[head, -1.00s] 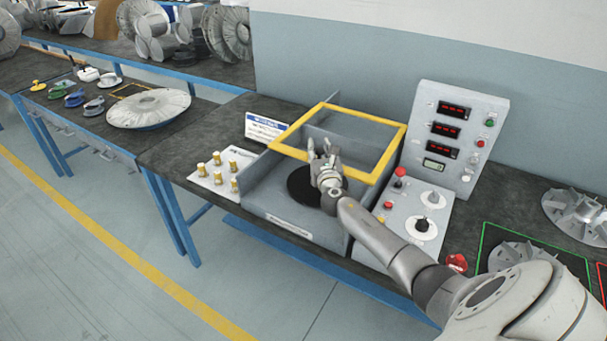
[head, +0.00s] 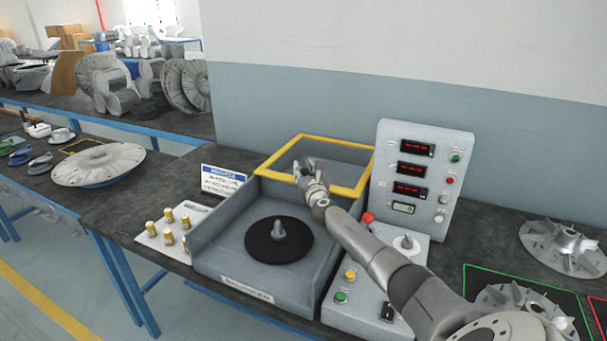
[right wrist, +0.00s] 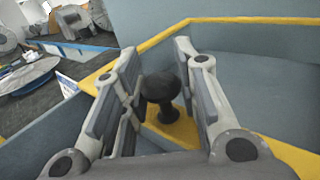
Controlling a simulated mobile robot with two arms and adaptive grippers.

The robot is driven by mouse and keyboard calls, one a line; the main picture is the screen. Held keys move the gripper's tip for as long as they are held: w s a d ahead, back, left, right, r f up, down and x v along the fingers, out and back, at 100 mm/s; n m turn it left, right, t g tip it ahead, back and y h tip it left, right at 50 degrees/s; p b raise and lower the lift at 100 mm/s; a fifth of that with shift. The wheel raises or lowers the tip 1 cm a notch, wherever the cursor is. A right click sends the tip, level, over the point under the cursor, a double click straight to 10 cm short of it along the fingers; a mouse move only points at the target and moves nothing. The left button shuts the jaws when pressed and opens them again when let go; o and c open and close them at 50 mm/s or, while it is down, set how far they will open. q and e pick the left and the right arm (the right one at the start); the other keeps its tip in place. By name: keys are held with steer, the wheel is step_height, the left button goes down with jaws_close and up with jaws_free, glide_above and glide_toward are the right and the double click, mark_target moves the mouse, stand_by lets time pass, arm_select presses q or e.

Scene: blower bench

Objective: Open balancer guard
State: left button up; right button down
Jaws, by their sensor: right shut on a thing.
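The balancer guard is a yellow-edged frame (head: 345,191) at the rear of the grey balancer box (head: 228,262). It is raised and set back, leaving the front of the box uncovered. A black disc (head: 262,245) with a grey spindle (head: 279,230) shows inside the box. My right gripper (head: 308,168) is at the guard's front edge. My left gripper is not in view.
A control panel (head: 418,165) with red displays stands right of the guard, with a button box (head: 350,305) below it. Brass pieces on a white plate (head: 150,236) and a small sign (head: 222,181) are to the left. Finned wheels (head: 562,247) lie at the right.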

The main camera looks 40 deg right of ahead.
steer(key=c, duration=1.1)
jaws_free()
steer(key=shift+s+a, duration=0.1)
steer(key=shift+s+a, duration=0.15)
steer(key=shift+s, duration=0.25)
steer(key=shift+v, duration=5.45)
steer(key=shift+r, duration=0.15)
